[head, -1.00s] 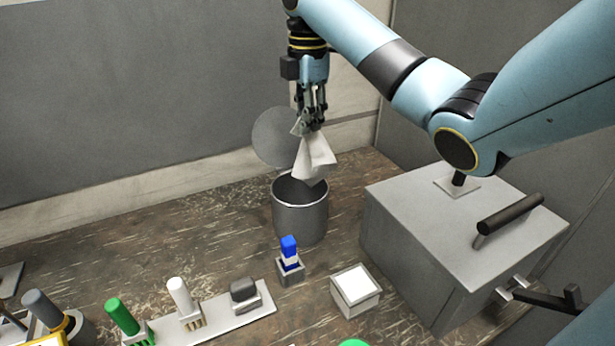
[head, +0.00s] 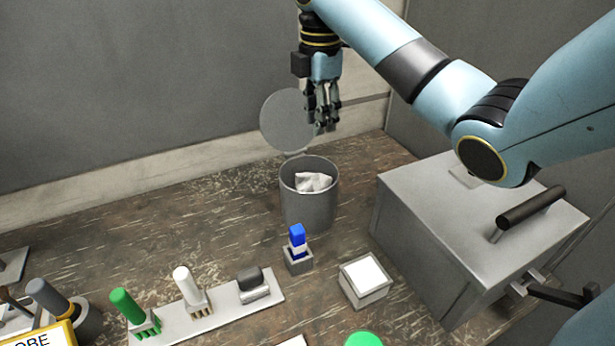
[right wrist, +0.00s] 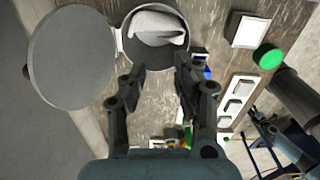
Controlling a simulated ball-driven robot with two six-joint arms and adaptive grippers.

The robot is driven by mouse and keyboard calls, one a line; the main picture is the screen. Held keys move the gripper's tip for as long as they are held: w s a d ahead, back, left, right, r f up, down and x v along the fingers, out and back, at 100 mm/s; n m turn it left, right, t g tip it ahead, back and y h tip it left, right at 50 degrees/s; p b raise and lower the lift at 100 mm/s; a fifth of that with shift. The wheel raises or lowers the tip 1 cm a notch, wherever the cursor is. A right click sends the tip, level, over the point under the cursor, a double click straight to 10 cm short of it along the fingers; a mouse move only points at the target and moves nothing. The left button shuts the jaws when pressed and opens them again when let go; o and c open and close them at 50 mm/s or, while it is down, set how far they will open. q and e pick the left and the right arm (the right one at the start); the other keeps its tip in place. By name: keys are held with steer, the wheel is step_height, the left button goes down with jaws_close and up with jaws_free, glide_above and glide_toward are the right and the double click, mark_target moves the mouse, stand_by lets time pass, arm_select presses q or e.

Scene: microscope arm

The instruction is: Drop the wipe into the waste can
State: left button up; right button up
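The white wipe (head: 312,182) lies crumpled inside the grey waste can (head: 310,208), below its rim. The can stands upright with its round lid (head: 288,122) swung open behind it. In the right wrist view the wipe (right wrist: 160,27) shows inside the can's round mouth, beside the lid (right wrist: 72,57). My right gripper (head: 325,130) hangs above the can, empty, with its fingers apart. In the right wrist view the two fingers of the right gripper (right wrist: 156,78) are spread with nothing between them. My left gripper is not in view.
A grey box with a black handle (head: 470,225) stands right of the can. In front are a blue-topped piece in a small holder (head: 297,258), a white-topped box (head: 365,285) and a rack (head: 225,312) with green, white and dark-handled items.

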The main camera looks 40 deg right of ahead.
steer(key=o, duration=1.3)
